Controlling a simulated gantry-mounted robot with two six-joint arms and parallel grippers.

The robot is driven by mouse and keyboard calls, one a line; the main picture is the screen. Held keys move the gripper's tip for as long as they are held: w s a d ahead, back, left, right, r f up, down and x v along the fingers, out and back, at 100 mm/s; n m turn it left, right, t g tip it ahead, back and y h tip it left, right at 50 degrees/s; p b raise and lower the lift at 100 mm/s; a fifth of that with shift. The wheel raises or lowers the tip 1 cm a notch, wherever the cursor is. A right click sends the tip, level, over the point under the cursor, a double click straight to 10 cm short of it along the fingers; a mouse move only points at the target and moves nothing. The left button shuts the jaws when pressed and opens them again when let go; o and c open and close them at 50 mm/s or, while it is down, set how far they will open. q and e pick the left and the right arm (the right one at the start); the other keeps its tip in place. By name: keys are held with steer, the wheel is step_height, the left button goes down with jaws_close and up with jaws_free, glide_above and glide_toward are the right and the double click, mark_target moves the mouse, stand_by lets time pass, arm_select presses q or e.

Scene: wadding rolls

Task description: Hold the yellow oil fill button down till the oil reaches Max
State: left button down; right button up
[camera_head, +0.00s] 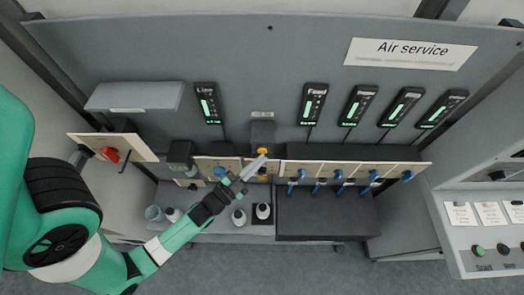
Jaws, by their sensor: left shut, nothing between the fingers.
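A small yellow piece (262,151), which looks like the oil fill button, shows on the panel below a grey box at the middle of the back wall. More yellow shows just below it, partly behind my gripper. My left gripper (254,167) reaches in from the lower left with its fingers shut and empty. Its tips lie over or right beside the yellow parts; I cannot tell whether they touch. The oil level and any Max mark are too small to read. My right gripper is out of view.
Several blue-handled valves (317,187) line the panel to the right. White bottles (263,211) stand on the shelf below. A console with a green button (477,249) stands at the right.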

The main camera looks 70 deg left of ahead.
arm_select(q)
steer(key=shift+w+a, duration=0.15)
steer(key=shift+a, duration=0.25)
stand_by(7.1)
steer(key=shift+s+d+b, duration=0.3)
steer(key=shift+d+b, duration=0.4)
steer(key=shift+d, duration=0.1)
